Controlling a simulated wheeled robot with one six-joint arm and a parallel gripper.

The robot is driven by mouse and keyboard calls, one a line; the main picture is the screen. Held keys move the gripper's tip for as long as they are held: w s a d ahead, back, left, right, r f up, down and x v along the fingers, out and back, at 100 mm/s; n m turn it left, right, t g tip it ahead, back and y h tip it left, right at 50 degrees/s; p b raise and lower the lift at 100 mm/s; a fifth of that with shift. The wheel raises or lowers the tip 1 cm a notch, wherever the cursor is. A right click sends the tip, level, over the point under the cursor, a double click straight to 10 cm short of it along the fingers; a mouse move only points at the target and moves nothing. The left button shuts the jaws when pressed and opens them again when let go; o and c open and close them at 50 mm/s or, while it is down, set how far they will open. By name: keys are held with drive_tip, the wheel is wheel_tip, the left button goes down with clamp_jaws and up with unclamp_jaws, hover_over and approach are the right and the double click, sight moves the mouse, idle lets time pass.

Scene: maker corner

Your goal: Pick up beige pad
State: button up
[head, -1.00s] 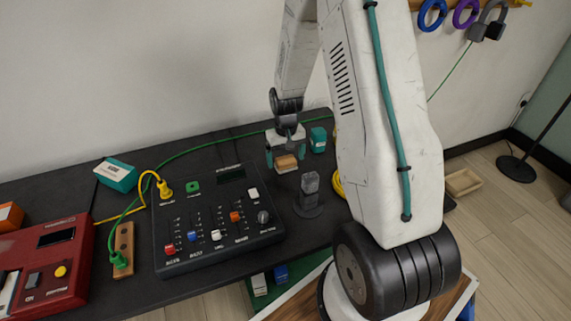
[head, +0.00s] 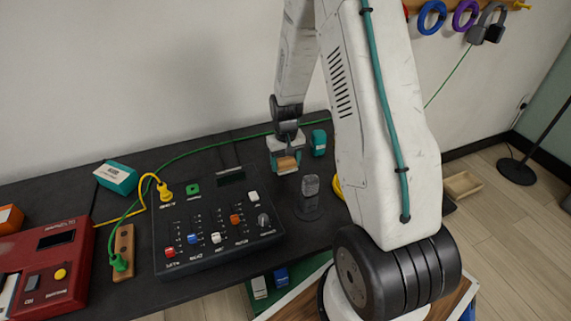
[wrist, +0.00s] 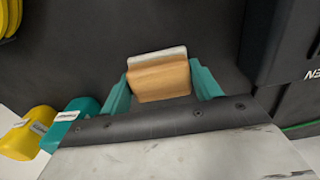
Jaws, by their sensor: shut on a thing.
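The beige pad (wrist: 160,78) is a small tan block with a pale grey-white layer along one edge. In the wrist view it sits between the two teal fingers of my gripper (wrist: 163,90), which is shut on it. In the head view the pad (head: 287,164) shows at the lower end of my gripper (head: 286,158), above the dark table behind the grey microphone-like stand. The gap between pad and table is hard to judge.
A grey stand (head: 310,190) is close in front. A teal block (head: 319,142) stands to the right. The black mixer panel (head: 215,225) lies to the left, with a green cable (head: 200,147) running behind. A yellow coil (head: 338,187) lies right of the stand.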

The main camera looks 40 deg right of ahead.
sight(286, 160)
wheel_tip(286, 160, up, 18)
drive_tip(key=shift+f, duration=0.25)
